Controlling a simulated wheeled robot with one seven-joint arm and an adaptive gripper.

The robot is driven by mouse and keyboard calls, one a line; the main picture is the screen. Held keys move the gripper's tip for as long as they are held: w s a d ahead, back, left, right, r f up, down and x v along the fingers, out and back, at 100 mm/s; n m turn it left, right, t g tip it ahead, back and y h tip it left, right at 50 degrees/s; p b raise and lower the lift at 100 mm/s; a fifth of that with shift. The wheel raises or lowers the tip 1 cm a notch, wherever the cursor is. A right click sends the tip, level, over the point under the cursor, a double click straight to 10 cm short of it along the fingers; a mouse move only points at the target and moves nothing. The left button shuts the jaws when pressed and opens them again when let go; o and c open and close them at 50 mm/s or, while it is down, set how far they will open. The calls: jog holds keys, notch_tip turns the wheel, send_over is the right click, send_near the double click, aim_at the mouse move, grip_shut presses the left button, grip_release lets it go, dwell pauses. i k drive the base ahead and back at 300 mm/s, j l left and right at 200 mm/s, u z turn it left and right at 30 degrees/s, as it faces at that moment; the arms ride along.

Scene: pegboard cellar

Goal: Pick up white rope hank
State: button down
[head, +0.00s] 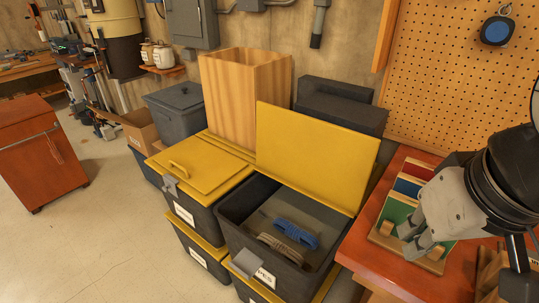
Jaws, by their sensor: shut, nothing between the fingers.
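A pale, off-white rope hank (285,250) lies on the floor of an open black bin (237,228), towards its front. A blue rope hank (297,232) lies just behind it, very close; I cannot tell whether they touch. The bin's yellow lid (316,155) stands raised at the back. My gripper (409,246) is at the right, over the red-topped bench and in front of a small rack, well to the right of the bin. It is shut and empty.
A closed yellow-lidded bin (205,205) stands left of the open one, with a tall wooden box (245,98) behind. The red bench (370,250) holds a green, red and blue rack (391,238). The floor (110,230) at left is clear up to a red cabinet (40,155).

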aim_at(284, 250)
jog(key=j+z, duration=0.25)
jog(key=z, duration=0.2)
jog(key=j+z, duration=0.25)
jog(key=z, duration=0.25)
jog(key=k+j+z, duration=0.15)
jog(key=z, duration=0.3)
jog(key=k+j+z, duration=0.1)
jog(key=j, duration=0.3)
jog(key=k+j+z, duration=0.15)
jog(key=k+j, duration=0.15)
jog(key=k+j+z, duration=0.1)
jog(key=j, duration=0.45)
